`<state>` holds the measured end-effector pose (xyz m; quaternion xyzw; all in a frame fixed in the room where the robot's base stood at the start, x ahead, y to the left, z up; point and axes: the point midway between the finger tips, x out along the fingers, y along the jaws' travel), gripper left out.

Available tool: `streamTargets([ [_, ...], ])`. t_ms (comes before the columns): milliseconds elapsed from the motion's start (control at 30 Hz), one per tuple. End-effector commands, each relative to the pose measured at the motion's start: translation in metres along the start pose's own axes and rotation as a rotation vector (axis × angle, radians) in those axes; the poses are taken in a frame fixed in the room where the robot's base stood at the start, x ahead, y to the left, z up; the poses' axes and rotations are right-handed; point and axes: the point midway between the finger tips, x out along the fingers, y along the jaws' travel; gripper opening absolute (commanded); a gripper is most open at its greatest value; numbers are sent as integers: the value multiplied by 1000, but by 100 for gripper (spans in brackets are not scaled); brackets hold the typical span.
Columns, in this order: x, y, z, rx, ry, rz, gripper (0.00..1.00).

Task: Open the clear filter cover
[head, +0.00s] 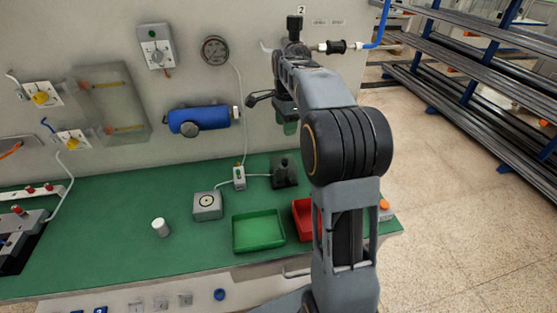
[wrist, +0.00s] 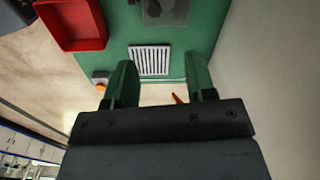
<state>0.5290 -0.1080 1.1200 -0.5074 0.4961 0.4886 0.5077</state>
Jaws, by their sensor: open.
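A clear, see-through panel (head: 112,98) is on the grey back wall at the left of the head view, with yellow strips showing in it. It looks like the clear filter cover, but I cannot tell for sure. Its hinge and latch are not clear to me. My gripper (head: 287,122) is far to the right of this panel, in front of the wall and partly hidden by my arm. In the wrist view my gripper (wrist: 161,70) is open, with green fingers apart and nothing between them. The clear panel does not show in the wrist view.
Yellow-knobbed valves (head: 41,97) sit beside the panel. A blue cylinder (head: 200,120) and a gauge (head: 215,50) are on the wall between panel and gripper. A green tray (head: 258,232), red tray (wrist: 72,24) and white grille (wrist: 150,60) are on the green bench.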

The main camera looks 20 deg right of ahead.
Motion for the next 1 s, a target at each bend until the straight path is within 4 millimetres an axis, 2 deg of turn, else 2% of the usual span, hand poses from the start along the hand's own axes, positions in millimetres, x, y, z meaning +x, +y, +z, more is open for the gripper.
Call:
streamTargets([
  [200, -1, 5, 2, 164, -4, 31, 50],
  [367, 8, 6, 3, 194, -4, 33, 50],
  [800, 88, 9, 4, 193, -4, 34, 50],
  [1000, 117, 9, 4, 192, -4, 34, 50],
])
